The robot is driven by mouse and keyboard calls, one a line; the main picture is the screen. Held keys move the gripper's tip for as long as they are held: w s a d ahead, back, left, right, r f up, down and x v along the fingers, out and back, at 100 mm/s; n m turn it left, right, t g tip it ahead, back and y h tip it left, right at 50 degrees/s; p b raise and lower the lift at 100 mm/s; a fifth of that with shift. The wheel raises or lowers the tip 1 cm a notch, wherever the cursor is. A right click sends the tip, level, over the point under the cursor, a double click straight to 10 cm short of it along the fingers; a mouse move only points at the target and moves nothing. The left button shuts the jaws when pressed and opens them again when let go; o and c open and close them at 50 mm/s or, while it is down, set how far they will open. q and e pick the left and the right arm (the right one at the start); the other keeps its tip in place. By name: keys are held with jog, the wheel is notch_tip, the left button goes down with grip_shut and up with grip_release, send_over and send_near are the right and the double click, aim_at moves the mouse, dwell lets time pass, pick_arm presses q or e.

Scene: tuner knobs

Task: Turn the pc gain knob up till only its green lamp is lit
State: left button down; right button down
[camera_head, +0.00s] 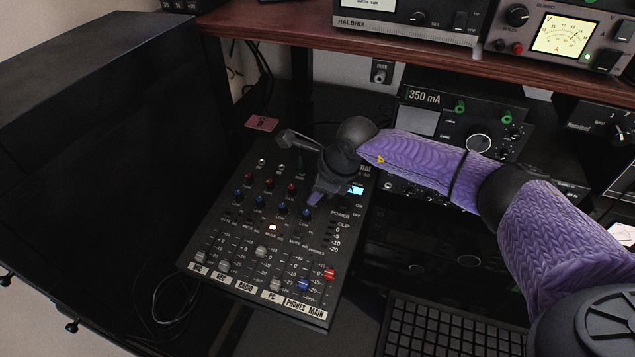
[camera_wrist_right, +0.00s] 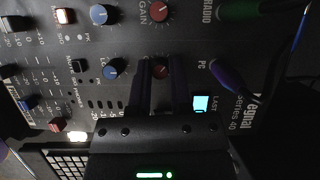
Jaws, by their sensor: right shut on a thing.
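I cannot make out the PC lamps or which is lit. My left gripper is not in view.
A dark cable plug (camera_wrist_right: 229,76) stands beside the PC label, close to the gripper. A small lit blue display (camera_head: 356,190) is right of the gripper. One mute button (camera_head: 272,227) glows. A keyboard (camera_head: 450,328) lies at the front right; a shelf (camera_head: 400,52) overhangs the back.

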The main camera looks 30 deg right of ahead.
jog(key=shift+r+m+t+h+p, duration=0.15)
jog(key=shift+m+t+p, duration=0.05)
jog(key=shift+m+p, duration=0.45)
jog(key=shift+r+m+t+h+p, duration=0.1)
jog(key=shift+m+t+h+p, duration=0.1)
jog(key=shift+m+p, duration=0.4)
jog(key=shift+a+m+p, duration=0.1)
jog(key=shift+m+p, duration=0.25)
jog(key=shift+f+m+t+h+p, duration=0.15)
jog(key=shift+m+t+h+p, duration=0.25)
jog(key=shift+m+p, duration=0.6)
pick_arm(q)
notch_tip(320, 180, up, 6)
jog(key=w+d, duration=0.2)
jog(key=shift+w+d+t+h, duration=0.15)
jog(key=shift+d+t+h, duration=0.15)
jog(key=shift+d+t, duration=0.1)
pick_arm(e)
jog(key=shift+m+h, duration=0.25)
jog(key=shift+m, duration=0.25)
jog(key=shift+f, duration=0.1)
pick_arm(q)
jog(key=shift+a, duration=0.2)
pick_arm(e)
jog(key=c, duration=0.6)
grip_release()
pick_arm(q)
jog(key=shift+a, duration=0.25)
pick_arm(e)
jog(key=shift+o, duration=0.2)
